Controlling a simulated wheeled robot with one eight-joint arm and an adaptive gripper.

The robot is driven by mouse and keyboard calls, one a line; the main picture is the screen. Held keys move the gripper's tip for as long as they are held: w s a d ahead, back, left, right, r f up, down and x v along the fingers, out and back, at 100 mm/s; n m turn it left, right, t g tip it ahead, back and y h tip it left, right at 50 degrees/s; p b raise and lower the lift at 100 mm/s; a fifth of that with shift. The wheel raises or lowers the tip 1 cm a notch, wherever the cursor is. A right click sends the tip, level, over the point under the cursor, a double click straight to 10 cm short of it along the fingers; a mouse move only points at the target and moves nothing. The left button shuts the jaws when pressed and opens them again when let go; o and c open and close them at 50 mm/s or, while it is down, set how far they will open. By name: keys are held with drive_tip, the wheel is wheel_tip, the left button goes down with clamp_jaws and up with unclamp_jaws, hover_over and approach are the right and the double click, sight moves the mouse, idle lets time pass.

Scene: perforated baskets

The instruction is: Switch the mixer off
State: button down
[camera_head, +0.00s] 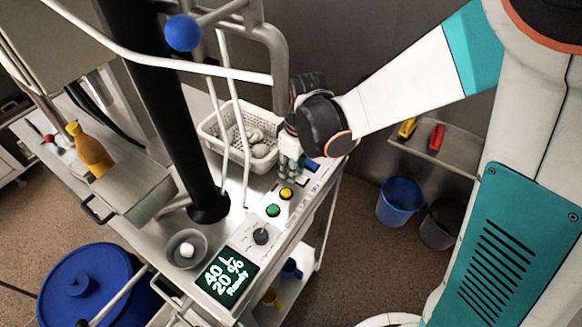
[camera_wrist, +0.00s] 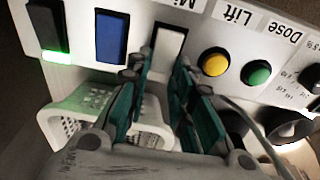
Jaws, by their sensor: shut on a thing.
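The mixer's control panel (camera_head: 298,209) carries a row of controls. The display (camera_head: 228,278) reads 40 L, 20 %, Ready.
A yellow button (camera_wrist: 215,63) and a green button (camera_wrist: 257,73) sit close right of my fingers. A white perforated basket (camera_head: 211,130) with pale round items stands beside the panel. A black column (camera_head: 170,110) and white rails (camera_head: 236,115) rise nearby. Blue bucket (camera_head: 399,202) below.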

sight(305, 181)
drive_tip(key=shift+s+d+r+t+y+b, duration=0.2)
drive_tip(key=shift+d+t+y+b, duration=0.1)
drive_tip(key=shift+t+y, duration=0.35)
drive_tip(key=shift+a, duration=0.1)
drive_tip(key=c, duration=1.4)
unclamp_jaws()
drive_tip(key=v, duration=1.2)
drive_tip(key=shift+d, duration=0.2)
